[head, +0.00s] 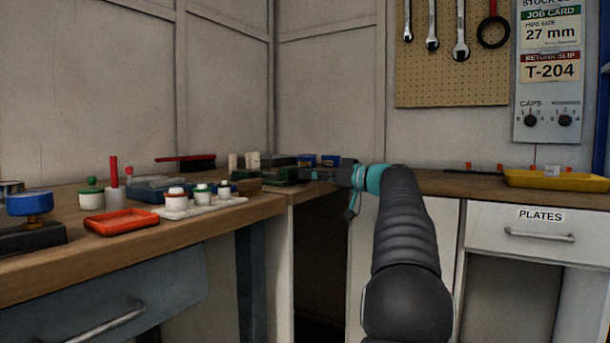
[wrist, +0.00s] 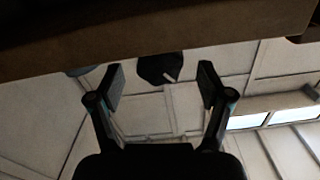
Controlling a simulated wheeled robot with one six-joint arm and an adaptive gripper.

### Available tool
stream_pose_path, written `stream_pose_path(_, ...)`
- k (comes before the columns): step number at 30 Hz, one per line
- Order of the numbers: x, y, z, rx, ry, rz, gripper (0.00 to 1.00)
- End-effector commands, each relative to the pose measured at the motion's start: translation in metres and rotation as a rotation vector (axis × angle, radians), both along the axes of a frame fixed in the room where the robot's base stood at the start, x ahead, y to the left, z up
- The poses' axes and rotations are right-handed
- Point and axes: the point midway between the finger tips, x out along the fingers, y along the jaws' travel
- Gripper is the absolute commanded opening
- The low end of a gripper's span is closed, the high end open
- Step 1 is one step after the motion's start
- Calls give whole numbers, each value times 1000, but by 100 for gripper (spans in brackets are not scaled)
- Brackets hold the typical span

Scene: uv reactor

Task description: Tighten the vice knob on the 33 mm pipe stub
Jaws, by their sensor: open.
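My gripper (head: 312,175) reaches over the bench corner in the head view, beside a green vice-like block (head: 283,176). In the wrist view my gripper (wrist: 161,76) is open, with its two fingers spread. A dark knob (wrist: 158,68) with a white mark shows between the fingertips, apart from both fingers. I cannot tell how far it is from them in depth. The pipe stub cannot be made out in either view.
A brown bench edge (wrist: 150,25) crosses the top of the wrist view. In the head view, blue blocks (head: 307,160) and cream blocks (head: 244,161) stand near the gripper. A red tray (head: 122,223) and white rack (head: 205,207) sit left. The job card (head: 550,33) reads 27 mm.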

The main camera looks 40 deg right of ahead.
Motion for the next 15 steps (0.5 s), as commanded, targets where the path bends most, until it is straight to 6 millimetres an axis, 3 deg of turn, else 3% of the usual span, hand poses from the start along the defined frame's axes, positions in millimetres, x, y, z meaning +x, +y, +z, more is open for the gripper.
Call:
stream_pose_path(6, 21, 9, 0, 0, 1, 0, 79)
stream_pose_path(15, 26, 11, 0, -1, 1, 0, 79)
